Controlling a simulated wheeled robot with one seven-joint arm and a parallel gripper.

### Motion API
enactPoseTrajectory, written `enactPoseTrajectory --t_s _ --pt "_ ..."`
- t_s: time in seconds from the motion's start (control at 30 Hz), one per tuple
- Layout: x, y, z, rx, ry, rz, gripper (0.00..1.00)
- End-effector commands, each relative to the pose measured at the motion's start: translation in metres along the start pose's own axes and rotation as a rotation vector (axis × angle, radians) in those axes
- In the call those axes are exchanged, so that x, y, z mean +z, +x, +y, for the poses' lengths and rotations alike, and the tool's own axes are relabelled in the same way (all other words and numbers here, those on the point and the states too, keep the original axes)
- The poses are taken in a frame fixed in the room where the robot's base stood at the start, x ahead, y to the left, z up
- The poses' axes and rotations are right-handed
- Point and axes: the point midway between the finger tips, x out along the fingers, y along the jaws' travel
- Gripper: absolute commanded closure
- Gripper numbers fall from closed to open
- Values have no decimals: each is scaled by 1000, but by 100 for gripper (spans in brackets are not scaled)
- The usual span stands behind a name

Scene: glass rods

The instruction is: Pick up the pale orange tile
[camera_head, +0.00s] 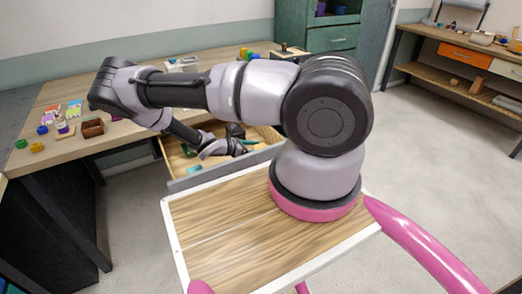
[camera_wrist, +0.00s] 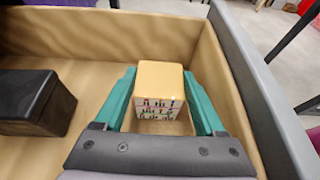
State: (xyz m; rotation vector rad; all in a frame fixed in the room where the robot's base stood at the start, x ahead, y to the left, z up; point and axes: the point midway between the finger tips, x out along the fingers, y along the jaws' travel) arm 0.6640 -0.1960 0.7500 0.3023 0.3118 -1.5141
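The pale orange tile (camera_wrist: 160,80) is a small block with a pale orange top and a white face with dark, green and red marks. It is inside a wooden drawer in the wrist view. My gripper (camera_wrist: 160,76) has teal fingers, one on each side of the tile. They stand apart with narrow gaps beside it, and firm contact does not show. In the head view my gripper (camera_head: 248,142) reaches down into the open drawer (camera_head: 222,172); the tile cannot be made out there.
A black box (camera_wrist: 36,102) lies left of my gripper in the drawer. The drawer's grey edge (camera_wrist: 262,85) runs close on the right. The desk (camera_head: 100,98) above the drawer holds several small coloured objects and a brown box (camera_head: 93,128). Open floor lies to the right.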

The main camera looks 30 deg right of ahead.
Motion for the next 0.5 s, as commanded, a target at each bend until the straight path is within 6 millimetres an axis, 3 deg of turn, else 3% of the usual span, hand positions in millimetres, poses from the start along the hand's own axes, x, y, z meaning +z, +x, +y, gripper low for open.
enactPoseTrajectory --t_s 0.03,0.1,0.37,0.5 --pt "0 0 0 0 0 0 73" --pt "0 0 0 0 0 0 93" --pt "4 -2 0 0 1 0 93" --pt "22 -9 0 -1 3 0 93"
